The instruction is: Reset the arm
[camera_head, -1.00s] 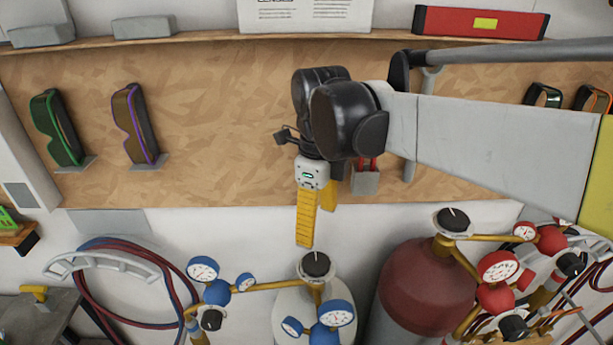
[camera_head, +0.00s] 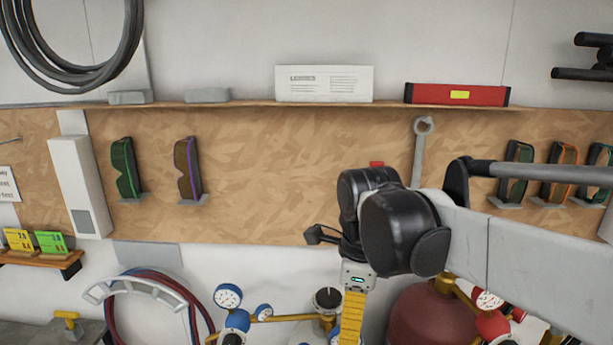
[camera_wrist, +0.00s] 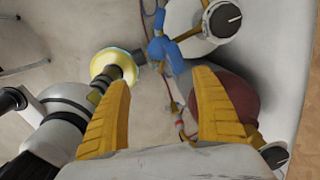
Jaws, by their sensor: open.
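My gripper (camera_wrist: 160,112) shows in the wrist view with its two yellow ribbed fingers spread apart and nothing between them. Behind the fingers, farther off, are gas cylinders and their fittings. In the head view my arm comes in from the right. One yellow finger (camera_head: 351,318) points down at the bottom edge of the picture, in front of the cylinders.
A dark red cylinder (camera_head: 420,318) with gauges stands at lower right, partly behind my arm. Blue-fitted gauges (camera_head: 229,296) and a hose coil (camera_head: 140,300) are at lower left. Goggles (camera_head: 124,168), a wrench (camera_head: 421,150) and a red level (camera_head: 457,95) are on the wall. The board's middle left is clear.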

